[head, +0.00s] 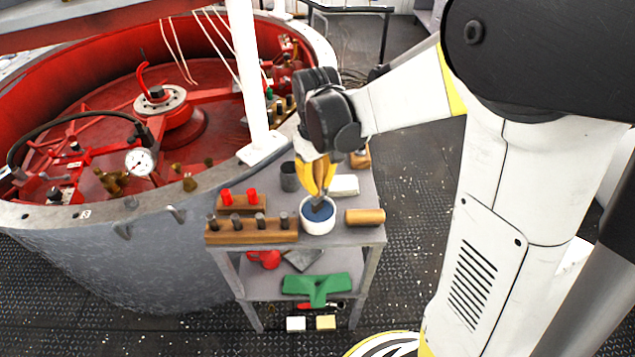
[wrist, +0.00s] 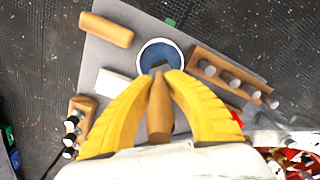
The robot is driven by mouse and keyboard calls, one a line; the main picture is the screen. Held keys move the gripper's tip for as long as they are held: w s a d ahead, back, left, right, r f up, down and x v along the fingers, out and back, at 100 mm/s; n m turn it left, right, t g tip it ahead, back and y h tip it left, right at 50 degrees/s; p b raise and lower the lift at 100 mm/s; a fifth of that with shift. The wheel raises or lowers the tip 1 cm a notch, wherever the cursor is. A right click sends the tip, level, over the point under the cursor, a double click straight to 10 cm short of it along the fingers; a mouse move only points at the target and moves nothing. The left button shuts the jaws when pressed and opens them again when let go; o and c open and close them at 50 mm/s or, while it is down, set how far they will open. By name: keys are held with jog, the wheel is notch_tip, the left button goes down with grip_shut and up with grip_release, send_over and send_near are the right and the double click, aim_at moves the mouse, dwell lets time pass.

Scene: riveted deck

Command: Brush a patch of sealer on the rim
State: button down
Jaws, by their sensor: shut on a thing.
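My gripper (head: 318,182), with yellow fingers, is shut on a brush. The brush's wooden handle (wrist: 160,108) shows between the fingers in the wrist view. The brush points down, and its dark tip is in or just over a white pot (head: 318,228) of dark blue sealer. I cannot tell how deep the tip sits. The pot stands on the grey cart top (head: 342,237) and also shows in the wrist view (wrist: 182,52). The pale grey rim (head: 60,214) of the large red-lined vessel curves along the left of the head view.
A peg block (head: 252,232), a red-peg block (head: 240,204), a dark cup (head: 289,177), a white block (head: 345,185) and a wooden cylinder (head: 365,216) crowd the pot. A white post (head: 250,75) stands on the rim. A pressure gauge (head: 139,162) sits inside the vessel.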

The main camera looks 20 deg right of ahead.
aim_at(318, 195)
jog(key=shift+f+b, duration=0.45)
jog(key=shift+f, duration=0.1)
dwell(1.5)
jog(key=shift+r+p, duration=2.7)
jog(key=shift+r, duration=0.85)
